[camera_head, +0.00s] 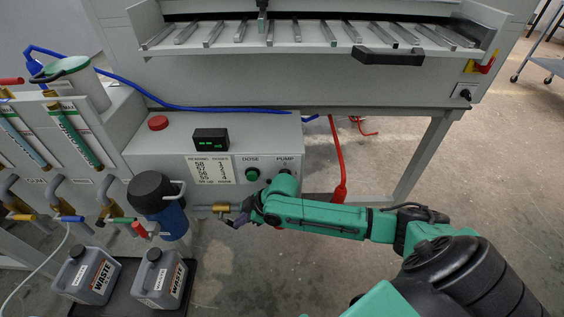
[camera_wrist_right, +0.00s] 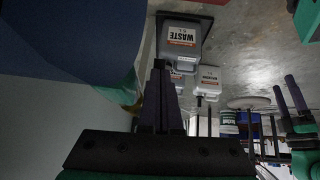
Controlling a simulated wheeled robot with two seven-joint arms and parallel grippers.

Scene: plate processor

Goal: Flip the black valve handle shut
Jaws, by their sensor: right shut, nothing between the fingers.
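The brass valve (camera_head: 218,208) sits on a short pipe to the right of the blue filter housing (camera_head: 172,222), below the dosing box. I cannot make out its black handle for certain; it may be hidden by my gripper. My right gripper (camera_head: 238,221) is at the right end of this valve, fingers together and nothing held. In the right wrist view its dark fingers (camera_wrist_right: 160,95) point up the picture, with the large blue housing (camera_wrist_right: 75,40) at upper left and a blurred brass and green part (camera_wrist_right: 130,92) just left of the fingers. Whether they touch the valve is unclear.
The grey dosing box (camera_head: 150,142) with a red button and green display stands above the valve. Two grey waste jugs (camera_head: 95,275) stand on a black tray below left. Other valves with coloured handles (camera_head: 68,218) line the left. A red hose (camera_head: 339,165) hangs behind my arm.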

